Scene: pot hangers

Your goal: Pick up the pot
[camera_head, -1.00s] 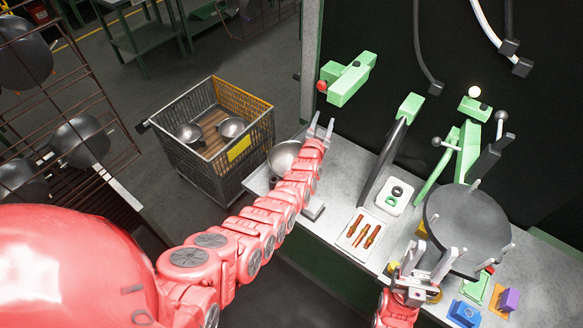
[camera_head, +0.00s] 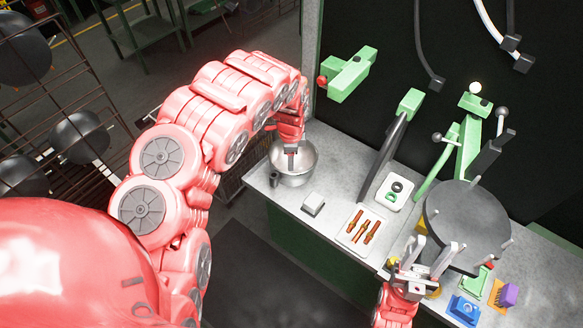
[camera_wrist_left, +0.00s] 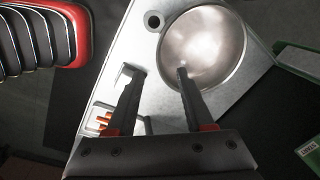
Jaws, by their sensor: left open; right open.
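The pot (camera_head: 301,181) is a shiny metal bowl-like vessel on the left end of the grey worktop. My left gripper (camera_head: 291,158) is open and points down over it, partly hidden by my own arm. In the left wrist view the pot (camera_wrist_left: 212,48) lies beyond the open fingers. One fingertip overlaps its interior and the other is outside its rim, with the rim between them in the picture. Contact cannot be told. My right gripper (camera_head: 432,262) is open beside the round dark turntable (camera_head: 466,222), away from the pot.
A small dark cylinder (camera_head: 274,179) stands beside the pot, and a grey block (camera_head: 313,203) lies to its lower right. A tray (camera_head: 346,237) of orange-brown parts, a white plate with rings (camera_head: 391,205) and green fixtures (camera_head: 350,76) are further right. A wire rack (camera_head: 55,100) stands left.

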